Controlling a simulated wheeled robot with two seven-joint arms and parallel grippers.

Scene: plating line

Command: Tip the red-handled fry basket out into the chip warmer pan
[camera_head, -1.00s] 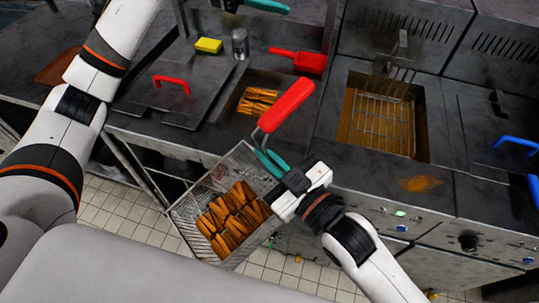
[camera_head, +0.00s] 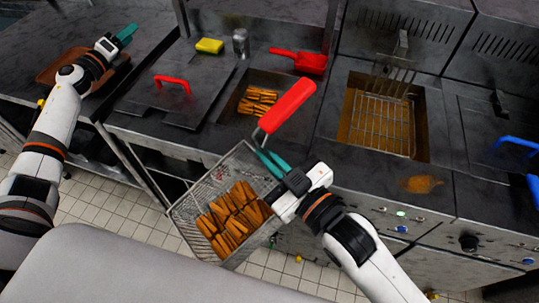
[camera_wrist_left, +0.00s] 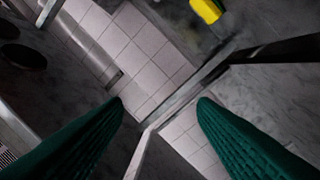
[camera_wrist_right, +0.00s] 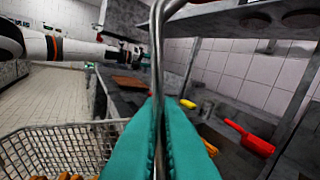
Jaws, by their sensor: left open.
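The fry basket (camera_head: 185,208) is a wire basket with a red handle (camera_head: 287,106). It holds several brown chips and hangs in front of the counter. My right gripper (camera_head: 268,160) is shut on the metal rod between handle and basket; its teal fingers (camera_wrist_right: 160,140) press on the rod in the right wrist view. The basket rim (camera_wrist_right: 60,130) shows there at lower left. The chip warmer pan (camera_head: 233,118), sunk in the counter beyond the basket, has several chips in it. My left gripper (camera_head: 125,34) is open and empty over the far-left counter, well away from the basket.
A red scoop (camera_head: 300,60) lies behind the pan. A lid with a red handle (camera_head: 172,80) is left of it, with a yellow sponge (camera_head: 209,46) and a metal shaker (camera_head: 240,43) behind. A fryer with another basket (camera_head: 382,122) is on the right. A brown board (camera_head: 62,68) lies far left.

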